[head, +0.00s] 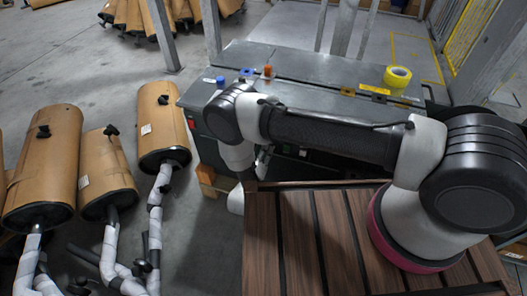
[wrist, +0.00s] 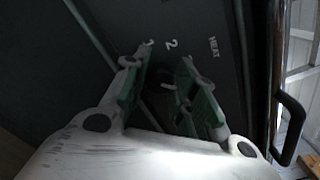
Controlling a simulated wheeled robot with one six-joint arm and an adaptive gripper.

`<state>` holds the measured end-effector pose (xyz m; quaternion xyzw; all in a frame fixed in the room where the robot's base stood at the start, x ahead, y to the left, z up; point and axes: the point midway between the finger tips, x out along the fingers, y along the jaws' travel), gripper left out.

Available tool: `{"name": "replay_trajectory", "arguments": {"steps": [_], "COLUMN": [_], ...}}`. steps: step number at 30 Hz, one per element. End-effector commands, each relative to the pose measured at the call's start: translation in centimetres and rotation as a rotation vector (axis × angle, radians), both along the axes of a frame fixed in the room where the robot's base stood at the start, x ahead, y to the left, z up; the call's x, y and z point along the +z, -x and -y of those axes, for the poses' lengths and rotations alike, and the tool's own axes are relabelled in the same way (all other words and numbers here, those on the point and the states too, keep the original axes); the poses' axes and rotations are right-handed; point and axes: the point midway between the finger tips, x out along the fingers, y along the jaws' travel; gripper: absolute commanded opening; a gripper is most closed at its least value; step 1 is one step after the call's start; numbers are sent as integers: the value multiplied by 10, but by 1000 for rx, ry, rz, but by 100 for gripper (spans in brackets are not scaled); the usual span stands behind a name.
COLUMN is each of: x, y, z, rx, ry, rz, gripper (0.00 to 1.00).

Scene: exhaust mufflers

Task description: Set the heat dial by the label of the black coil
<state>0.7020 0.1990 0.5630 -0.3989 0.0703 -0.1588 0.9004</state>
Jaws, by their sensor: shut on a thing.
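The heat dial (wrist: 161,98) is a dark knob on a dark panel, in the wrist view, with a pale mark near its top. The word HEAT (wrist: 213,47) is printed to its right, and a white 2 (wrist: 171,44) above it, with another partly covered mark to the left. My gripper (wrist: 166,80) has its green-padded fingers on both sides of the dial and is shut on it. In the head view my arm hides the dial and much of the machine's front. I cannot make out a black coil or read its label.
The grey machine (head: 300,65) carries a blue item (head: 220,80), an orange item (head: 268,70) and a yellow roll (head: 397,76), with small labels. Mufflers (head: 160,120) stand at the left. A black handle (wrist: 290,130) is right of my gripper.

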Motion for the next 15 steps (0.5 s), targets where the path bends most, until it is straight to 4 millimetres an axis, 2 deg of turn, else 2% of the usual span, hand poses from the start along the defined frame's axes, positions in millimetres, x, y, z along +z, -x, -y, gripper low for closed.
{"name": "replay_trajectory", "arguments": {"steps": [11,12,15], "x": [0,0,0], "y": [1,1,0], "z": [-1,-1,-1], "rx": [3,3,2], "ry": [4,4,3], "rz": [-3,-3,-2], "gripper": [4,31,49]}}
